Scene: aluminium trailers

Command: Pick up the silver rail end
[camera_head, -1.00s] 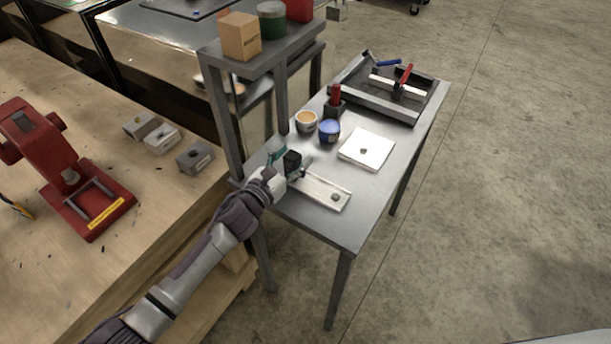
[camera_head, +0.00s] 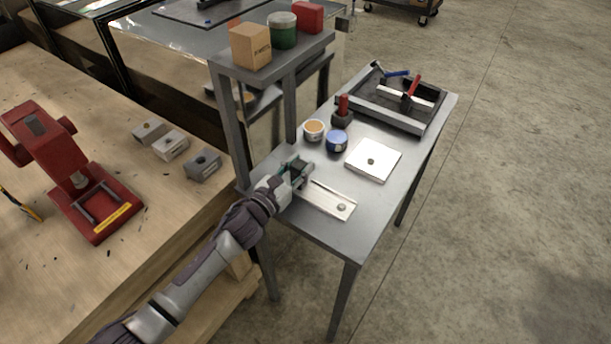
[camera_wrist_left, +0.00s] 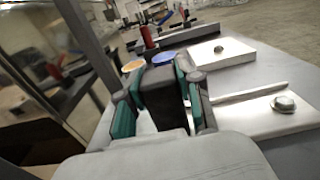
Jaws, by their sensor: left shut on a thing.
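My left gripper (camera_head: 293,174) is over the near left part of the grey metal side table (camera_head: 347,236). Its green-padded fingers, also in the left wrist view (camera_wrist_left: 158,105), are shut on a dark block (camera_wrist_left: 162,92). I cannot tell whether this block touches the table. A silver plate (camera_head: 325,201) with a raised strip and a round bolt lies just right of the gripper; it shows at the right of the wrist view (camera_wrist_left: 255,115). Several small silver-grey blocks (camera_head: 171,145) stand on the wooden bench. Which thing is the silver rail end is unclear. My right gripper is out of view.
A pale square plate (camera_head: 373,160), a blue tin (camera_head: 336,141), an orange-topped tin (camera_head: 314,129) and a red-handled tool (camera_head: 343,107) stand beyond the gripper. A tool tray (camera_head: 400,108) is at the far end. A shelf post (camera_head: 233,128) rises close left. A red press (camera_head: 75,170) stands on the bench.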

